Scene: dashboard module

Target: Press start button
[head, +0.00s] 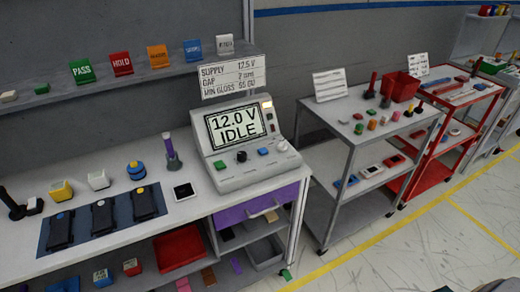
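A grey test console (225,182) stands on the white workbench near the middle of the head view. Its screen (236,125) reads "12.0 V IDLE". Along its sloped front are a green button (219,165), a black knob (241,156), a blue button (263,151) and a pale round knob (282,145). No label saying start is readable on any of them. Neither gripper is in view, and nothing touches the console.
A sign (234,76) stands behind the console. A purple drawer (240,212) is below. Grey and red carts stand right; the floor beyond is clear.

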